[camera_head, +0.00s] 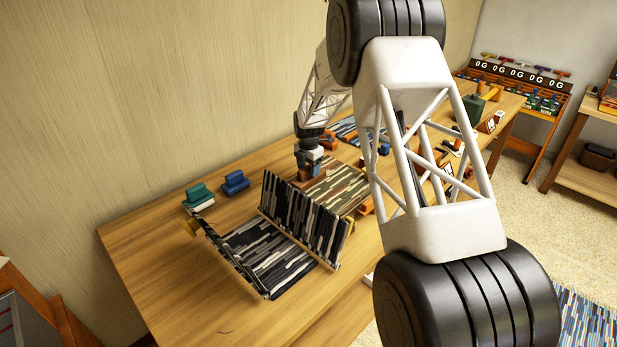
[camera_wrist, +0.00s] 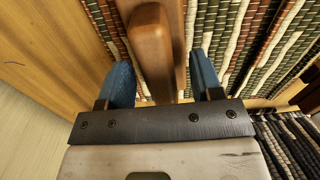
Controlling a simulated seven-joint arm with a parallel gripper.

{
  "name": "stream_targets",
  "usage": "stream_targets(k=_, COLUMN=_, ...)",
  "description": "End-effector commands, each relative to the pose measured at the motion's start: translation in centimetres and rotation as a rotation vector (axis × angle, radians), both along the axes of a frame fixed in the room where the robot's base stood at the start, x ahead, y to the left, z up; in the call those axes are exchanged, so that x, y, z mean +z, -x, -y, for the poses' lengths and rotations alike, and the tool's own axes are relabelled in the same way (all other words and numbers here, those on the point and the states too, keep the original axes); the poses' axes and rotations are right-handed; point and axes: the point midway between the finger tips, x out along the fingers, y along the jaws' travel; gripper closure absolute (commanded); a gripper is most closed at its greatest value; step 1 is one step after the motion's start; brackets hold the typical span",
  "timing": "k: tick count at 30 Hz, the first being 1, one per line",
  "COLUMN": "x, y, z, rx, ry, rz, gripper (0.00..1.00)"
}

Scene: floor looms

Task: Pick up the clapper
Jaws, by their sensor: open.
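The clapper (camera_wrist: 152,48) appears to be the brown wooden piece with a rounded end in the wrist view. A second thin wooden strip shows just beside it. My gripper (camera_wrist: 163,72) is open, with a blue finger on each side of the wood and a visible gap on both sides. In the head view my gripper (camera_head: 310,160) points down over the table behind the upright striped panel. Brown wood of the clapper (camera_head: 306,174) shows just under the fingers, partly hidden. Its lower part cannot be made out.
An open striped folding panel (camera_head: 290,215) stands upright close in front of my gripper. Green-white (camera_head: 198,194) and blue (camera_head: 235,182) blocks lie on the wooden table (camera_head: 165,265) to the left. Several small tools lie at the right. The table's front left is clear.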

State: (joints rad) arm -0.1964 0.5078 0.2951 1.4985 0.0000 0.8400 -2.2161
Motion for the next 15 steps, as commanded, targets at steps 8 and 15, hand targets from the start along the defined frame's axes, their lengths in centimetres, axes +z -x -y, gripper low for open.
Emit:
stream_targets(k=8, x=0.02, y=0.0, z=0.0, rx=0.0, ry=0.0, rz=0.0, gripper=0.4)
stream_targets(k=15, x=0.02, y=0.0, z=0.0, rx=0.0, ry=0.0, rz=0.0, gripper=0.71)
